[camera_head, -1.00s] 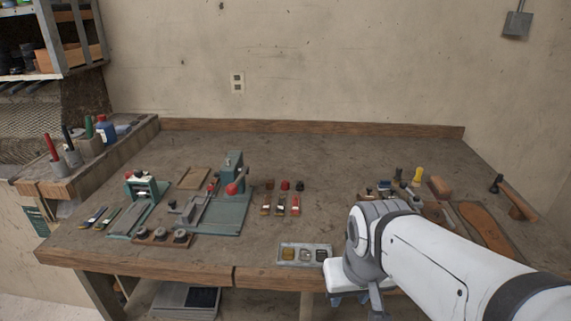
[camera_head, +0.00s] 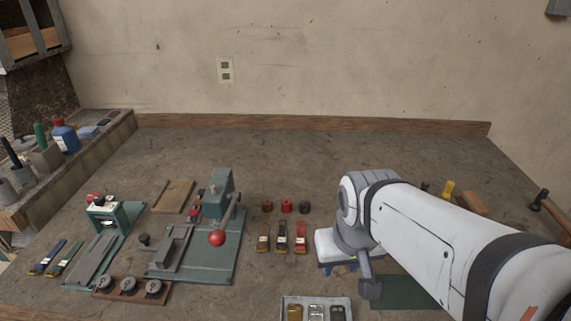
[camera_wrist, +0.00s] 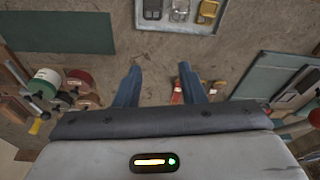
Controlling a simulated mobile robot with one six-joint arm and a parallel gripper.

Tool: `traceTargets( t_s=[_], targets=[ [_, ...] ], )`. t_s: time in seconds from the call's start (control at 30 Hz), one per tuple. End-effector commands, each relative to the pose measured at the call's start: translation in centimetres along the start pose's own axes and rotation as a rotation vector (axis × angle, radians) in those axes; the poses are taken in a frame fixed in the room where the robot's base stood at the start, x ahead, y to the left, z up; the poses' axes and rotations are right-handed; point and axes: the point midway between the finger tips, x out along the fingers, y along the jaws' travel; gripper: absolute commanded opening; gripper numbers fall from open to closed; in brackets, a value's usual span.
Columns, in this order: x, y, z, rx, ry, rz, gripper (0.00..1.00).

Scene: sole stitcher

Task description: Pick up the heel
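I cannot pick out a heel with certainty in either view; my arm covers part of the bench in the head view. My gripper (camera_wrist: 160,86) is open, with its two blue fingers apart in the wrist view. Nothing is held between them, and it hangs above the bench top. In the head view it is mostly hidden behind my wrist, with only a bit of blue showing. Small red-ended items (camera_wrist: 177,93) lie below near the right finger.
A grey tray (camera_head: 283,302) with three small pieces lies at the front edge. A green press (camera_head: 222,192) stands left of centre, with three small knobs (camera_head: 287,206) beside it. A green mat (camera_wrist: 55,34) lies nearby. The back of the bench (camera_head: 300,155) is clear.

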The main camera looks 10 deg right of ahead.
Motion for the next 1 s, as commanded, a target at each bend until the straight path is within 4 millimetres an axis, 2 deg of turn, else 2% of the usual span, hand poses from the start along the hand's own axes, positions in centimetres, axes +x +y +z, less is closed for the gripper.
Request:
traceTargets(
  t_s=[0.07, 0.17, 0.27, 0.33, 0.47, 0.5, 0.67, 0.8, 1.0],
  targets=[
    [0.0, 0.0, 0.0, 0.000, 0.000, 0.000, 0.36],
    [0.0, 0.0, -0.2, 0.001, -0.002, 0.000, 0.43],
    [-0.3, 0.0, -1.3, 0.007, -0.009, 0.000, 0.43],
    [-0.6, 0.6, -2.9, 0.006, -0.021, -0.003, 0.43],
    [-0.7, 0.8, -7.5, 0.034, -0.052, -0.002, 0.43],
    [-0.6, 0.8, -9.2, 0.045, -0.063, -0.001, 0.43],
    [0.9, 0.8, -15.7, 0.084, -0.106, 0.002, 0.43],
    [3.3, 0.7, -21.0, 0.120, -0.142, 0.006, 0.43],
    [7.9, 0.6, -26.8, 0.164, -0.189, 0.013, 0.43]
  ],
)
